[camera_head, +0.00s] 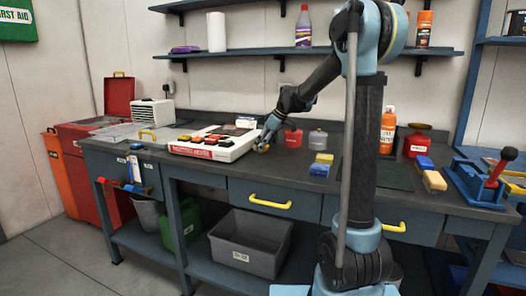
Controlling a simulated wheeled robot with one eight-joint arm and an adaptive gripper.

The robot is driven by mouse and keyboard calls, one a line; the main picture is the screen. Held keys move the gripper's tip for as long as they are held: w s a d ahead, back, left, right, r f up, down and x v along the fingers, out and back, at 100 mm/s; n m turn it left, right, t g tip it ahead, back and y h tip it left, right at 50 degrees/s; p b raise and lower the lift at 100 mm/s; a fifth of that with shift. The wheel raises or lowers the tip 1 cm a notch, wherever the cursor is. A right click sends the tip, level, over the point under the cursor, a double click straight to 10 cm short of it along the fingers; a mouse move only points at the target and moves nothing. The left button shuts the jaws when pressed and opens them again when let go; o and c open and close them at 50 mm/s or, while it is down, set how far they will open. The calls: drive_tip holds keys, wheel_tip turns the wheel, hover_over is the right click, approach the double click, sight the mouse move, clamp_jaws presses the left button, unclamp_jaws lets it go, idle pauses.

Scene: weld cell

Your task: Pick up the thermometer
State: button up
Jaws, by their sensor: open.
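My gripper (264,143) is low over the workbench, just right of the white console, with its fingers pointing down. It is open. A small yellow piece (262,149) shows at its fingertips, partly hidden; I cannot tell whether it is the thermometer or whether the fingers touch it. I cannot make out any other thing as a thermometer for sure. The workbench (240,178) has a dark top.
A white console (205,152) with a red label stands left of the gripper. Red (293,137) and grey (318,139) canisters stand close to its right. Blue-and-yellow blocks (320,166) lie nearer the front. An orange spray can (388,130) stands beyond my arm.

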drive_tip(key=c, duration=1.2)
